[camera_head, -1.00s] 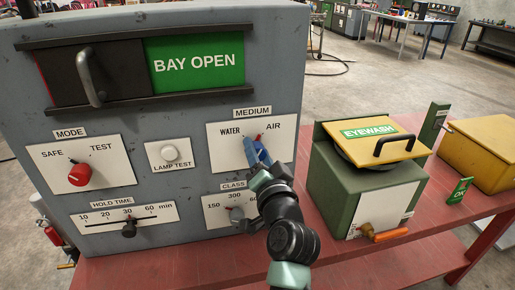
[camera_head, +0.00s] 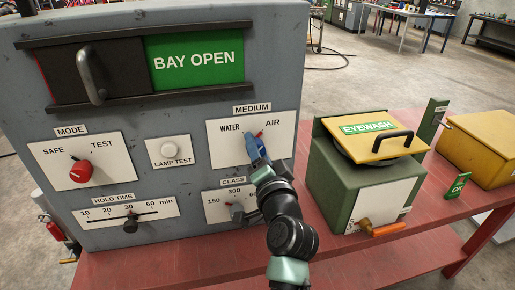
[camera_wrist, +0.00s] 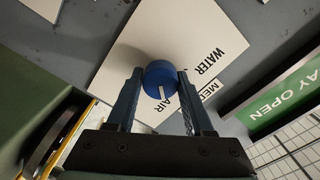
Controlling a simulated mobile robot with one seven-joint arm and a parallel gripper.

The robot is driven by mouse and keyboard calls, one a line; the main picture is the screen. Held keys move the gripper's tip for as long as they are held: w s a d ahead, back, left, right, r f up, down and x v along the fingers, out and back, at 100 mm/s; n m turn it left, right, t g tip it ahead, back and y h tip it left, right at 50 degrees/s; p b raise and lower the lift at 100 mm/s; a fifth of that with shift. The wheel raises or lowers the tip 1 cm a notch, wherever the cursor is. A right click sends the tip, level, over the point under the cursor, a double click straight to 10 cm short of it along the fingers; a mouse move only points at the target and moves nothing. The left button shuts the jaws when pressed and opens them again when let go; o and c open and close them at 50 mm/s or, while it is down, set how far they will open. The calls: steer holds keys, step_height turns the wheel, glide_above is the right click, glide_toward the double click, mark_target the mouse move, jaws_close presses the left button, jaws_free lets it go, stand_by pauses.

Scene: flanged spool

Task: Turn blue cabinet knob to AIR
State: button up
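The blue knob (camera_wrist: 158,74) is on the white MEDIUM plate (camera_head: 227,151), below the words WATER and AIR. In the wrist view it sits between the two fingers of my gripper (camera_wrist: 160,80), which appear to touch it on both sides. A pale pointer line shows on the knob's face, on the side near the word AIR. In the head view my gripper (camera_head: 256,148) covers most of the knob. A small red mark (camera_head: 260,135) shows beside the fingers, toward AIR.
The CLASS dial (camera_head: 236,211) is just below and left of my wrist. The red MODE knob (camera_head: 81,171), lamp test button (camera_head: 169,149) and hold time slider (camera_head: 130,225) are further left. The green eyewash box (camera_head: 338,190) stands close on the right.

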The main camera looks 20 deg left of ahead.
steer(key=o, duration=0.3)
steer(key=b+v, duration=0.2)
steer(key=v, duration=1.1)
steer(key=s+d+r+n+t+h, duration=0.1)
steer(key=d+r+n+t+h, duration=0.15)
steer(key=r, duration=0.75)
steer(key=d+r+n+t+h, duration=0.1)
steer(key=d+r+t, duration=0.3)
steer(key=r, duration=0.7)
steer(key=s+d+r+t+h, duration=0.1)
steer(key=s+r+t+h, duration=0.1)
steer(key=r, duration=0.3)
steer(key=s+d+r+t+h, duration=0.2)
steer(key=s+r, duration=0.2)
steer(key=r, duration=0.1)
steer(key=s+d+r+n+t+h, duration=0.1)
steer(key=s+d+r+t+h, duration=0.1)
steer(key=s+r, duration=0.2)
steer(key=shift+r+h, duration=0.25)
steer(key=shift+r, duration=0.25)
